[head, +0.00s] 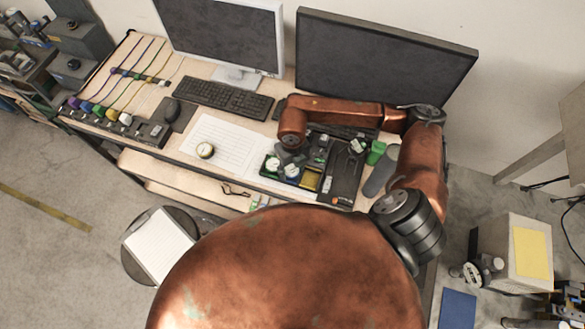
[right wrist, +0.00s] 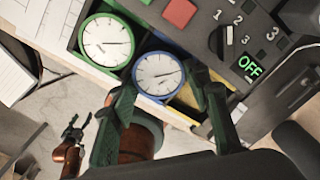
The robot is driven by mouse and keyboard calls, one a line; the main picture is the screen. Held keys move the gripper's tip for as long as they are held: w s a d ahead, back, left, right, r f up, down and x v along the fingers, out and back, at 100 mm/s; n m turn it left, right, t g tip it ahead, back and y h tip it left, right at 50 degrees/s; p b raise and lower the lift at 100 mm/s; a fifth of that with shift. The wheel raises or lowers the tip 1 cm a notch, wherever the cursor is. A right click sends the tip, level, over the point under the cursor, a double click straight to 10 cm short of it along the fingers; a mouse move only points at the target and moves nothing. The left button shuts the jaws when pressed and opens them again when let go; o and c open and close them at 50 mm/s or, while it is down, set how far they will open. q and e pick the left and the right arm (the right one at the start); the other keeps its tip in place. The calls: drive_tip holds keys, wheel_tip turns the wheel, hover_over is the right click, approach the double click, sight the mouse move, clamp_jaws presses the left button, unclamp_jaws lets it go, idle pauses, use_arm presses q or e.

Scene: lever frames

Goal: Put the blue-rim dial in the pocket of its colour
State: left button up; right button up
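The blue-rim dial (right wrist: 158,74) has a white face and lies face up at the middle pocket of the tray; it also shows in the head view (head: 291,171). It looks level, beside the green-rim dial (right wrist: 105,42), which sits in the green pocket. The yellow pocket (head: 309,179) on its other side looks empty. My right gripper (right wrist: 167,82) is over the tray, its fingers apart on either side of the blue-rim dial. A narrow gap seems to show, but contact is hard to judge. The blue pocket is mostly hidden under the dial.
Another dial with a yellowish rim (head: 205,150) lies on white paper left of the tray. A dark panel with a knob and a green OFF display (right wrist: 249,65) stands close beside the right finger. A green cup (head: 376,153) and grey cylinder (head: 381,172) stand to the right.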

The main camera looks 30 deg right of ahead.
sight(292, 171)
drive_tip(key=shift+o, duration=0.3)
drive_tip(key=shift+r, duration=0.15)
drive_tip(key=shift+r, duration=0.2)
wheel_tip(292, 171, up, 12)
drive_tip(key=b, duration=0.1)
drive_tip(key=shift+b, duration=0.3)
drive_tip(key=shift+f, duration=0.1)
